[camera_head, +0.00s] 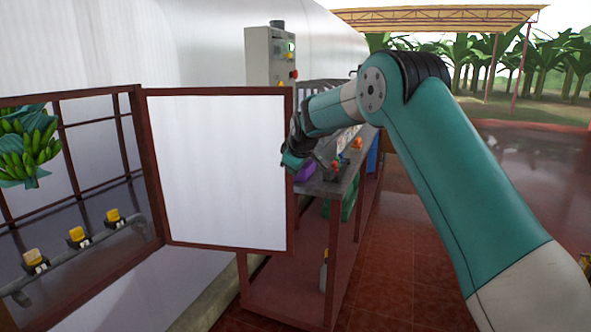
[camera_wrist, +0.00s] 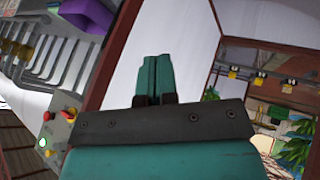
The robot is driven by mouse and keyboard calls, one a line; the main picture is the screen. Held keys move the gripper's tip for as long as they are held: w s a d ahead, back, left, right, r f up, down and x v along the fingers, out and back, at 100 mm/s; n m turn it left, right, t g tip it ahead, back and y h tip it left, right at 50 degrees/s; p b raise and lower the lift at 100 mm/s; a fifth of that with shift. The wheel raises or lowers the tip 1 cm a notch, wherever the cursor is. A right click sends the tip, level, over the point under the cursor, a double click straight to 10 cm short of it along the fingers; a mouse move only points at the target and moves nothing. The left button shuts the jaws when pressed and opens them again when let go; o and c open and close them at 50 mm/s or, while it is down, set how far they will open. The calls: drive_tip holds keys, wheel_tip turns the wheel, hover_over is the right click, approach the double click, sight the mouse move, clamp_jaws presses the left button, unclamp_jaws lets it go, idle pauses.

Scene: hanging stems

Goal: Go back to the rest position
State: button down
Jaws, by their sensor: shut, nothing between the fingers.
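My gripper (camera_head: 288,163) is at the end of my teal arm, in front of the right edge of a white framed panel (camera_head: 215,170) in the head view. In the wrist view my gripper (camera_wrist: 153,62) shows its two teal fingers pressed together, with nothing between them. Its fingertips stand out against a pale surface. In the head view the fingers are small and partly hidden by the wrist.
Right of the panel is a metal bench (camera_head: 338,183) with a purple item (camera_head: 304,173). A grey control box (camera_head: 268,57) stands behind. Left of the panel hang green bananas (camera_head: 30,150) above a rail with yellow-black devices (camera_head: 77,235). Red tiled floor (camera_head: 400,260) lies open.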

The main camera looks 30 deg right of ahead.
drive_tip(key=s+a+r+g+y+p, duration=0.1)
drive_tip(key=s+a+r+g+y, duration=0.15)
drive_tip(key=s+a, duration=0.6)
drive_tip(key=s+a+r+g+y+p, duration=0.1)
drive_tip(key=s+a+r, duration=0.4)
drive_tip(key=s, duration=0.7)
drive_tip(key=s+a+f+g+y, duration=0.1)
drive_tip(key=s+a+g, duration=0.1)
drive_tip(key=s, duration=1.2)
drive_tip(key=s+a+f+g+y+p, duration=0.1)
drive_tip(key=s+a, duration=0.4)
drive_tip(key=s, duration=0.9)
drive_tip(key=shift+s+g, duration=0.15)
drive_tip(key=shift+g, duration=0.3)
